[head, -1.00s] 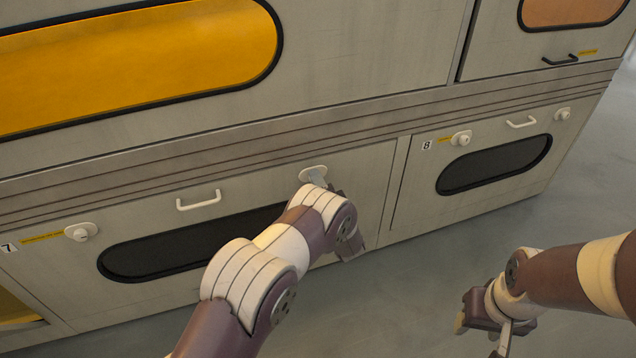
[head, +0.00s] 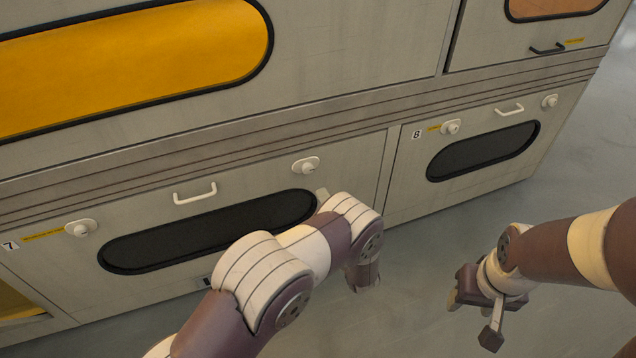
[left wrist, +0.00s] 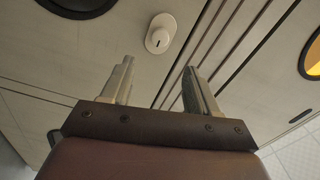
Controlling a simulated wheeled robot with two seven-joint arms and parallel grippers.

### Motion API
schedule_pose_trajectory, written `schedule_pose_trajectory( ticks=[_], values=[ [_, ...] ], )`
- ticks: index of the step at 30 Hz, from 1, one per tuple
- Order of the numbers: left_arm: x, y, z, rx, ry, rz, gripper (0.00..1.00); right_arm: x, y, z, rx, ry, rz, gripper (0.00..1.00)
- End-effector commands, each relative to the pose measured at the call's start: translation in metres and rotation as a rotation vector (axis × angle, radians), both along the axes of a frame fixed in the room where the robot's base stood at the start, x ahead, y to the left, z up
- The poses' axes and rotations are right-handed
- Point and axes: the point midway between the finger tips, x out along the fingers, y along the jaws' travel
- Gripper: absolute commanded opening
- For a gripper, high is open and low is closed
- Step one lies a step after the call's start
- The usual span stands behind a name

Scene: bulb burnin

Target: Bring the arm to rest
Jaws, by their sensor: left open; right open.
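My right gripper (head: 474,318) hangs at the lower right over the floor, open and apart from everything.
Door 7 has a white handle (head: 195,193), a left latch (head: 81,228) and a dark oval window (head: 205,234). Door 8 (head: 405,190) stands to its right, closed. An orange window (head: 140,60) is above. The grey floor (head: 420,285) in front is clear.

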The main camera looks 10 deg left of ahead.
Motion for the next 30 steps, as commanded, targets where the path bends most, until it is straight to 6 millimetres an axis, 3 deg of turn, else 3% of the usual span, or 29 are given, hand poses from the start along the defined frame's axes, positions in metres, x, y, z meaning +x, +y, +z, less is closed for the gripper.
schedule_pose_trajectory(
  ticks=[5,20,23,24,26,28,30],
  values=[
    [-0.011,-0.007,0.000,0.001,0.000,0.001,0.60,0.000,0.000,0.003,0.000,0.000,0.000,0.52],
    [-0.011,-0.007,-0.002,-0.026,-0.013,0.000,0.60,0.000,0.000,0.003,0.000,0.000,0.000,0.52],
    [-0.010,-0.017,-0.037,-0.260,0.039,-0.049,0.60,0.000,0.000,0.003,0.000,0.000,0.000,0.52],
    [-0.017,-0.026,-0.064,-0.389,0.120,-0.083,0.60,0.000,0.000,0.003,0.000,0.000,0.000,0.52],
    [-0.034,-0.050,-0.094,-0.636,0.287,-0.115,0.60,0.000,0.000,0.003,0.000,0.000,0.000,0.52],
    [-0.062,-0.071,-0.096,-0.927,0.503,-0.064,0.60,0.000,0.000,0.003,0.000,0.000,0.000,0.52],
    [-0.104,-0.074,-0.070,-1.139,0.711,0.070,0.60,0.000,0.000,0.003,0.000,0.000,0.000,0.52]
  ],
)
